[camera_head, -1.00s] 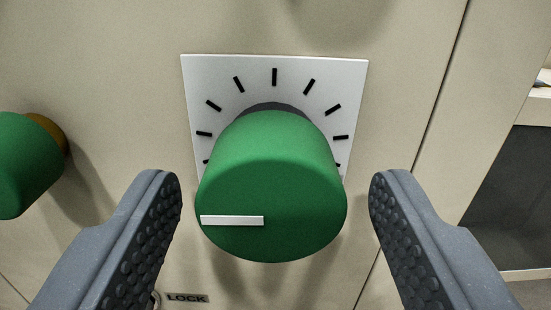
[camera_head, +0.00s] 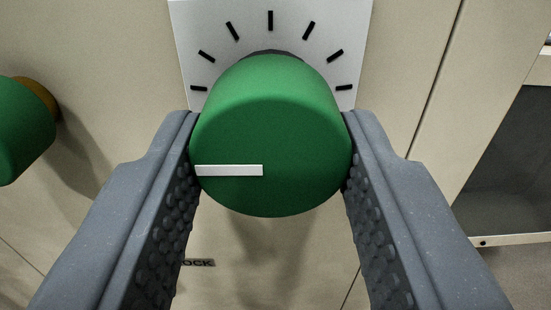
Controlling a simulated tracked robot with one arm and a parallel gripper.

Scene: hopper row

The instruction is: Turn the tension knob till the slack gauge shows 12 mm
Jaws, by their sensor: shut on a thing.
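A large green knob (camera_head: 275,130) stands out from a beige panel in the middle of the view. Its white pointer line (camera_head: 229,171) points left, about level. Behind it is a white dial plate (camera_head: 210,45) with black tick marks and no readable numbers. My gripper (camera_head: 270,160) has one grey, studded finger on each side of the knob, both touching it; it is shut on the knob. No slack gauge shows in this view. I cannot tell from the label which knob this is.
Another green knob (camera_head: 22,130) with a brown collar sticks out at the left edge. A partly hidden label (camera_head: 199,263) reading "OCK" is below the dial. At the right are a panel seam and a dark recessed opening (camera_head: 510,165).

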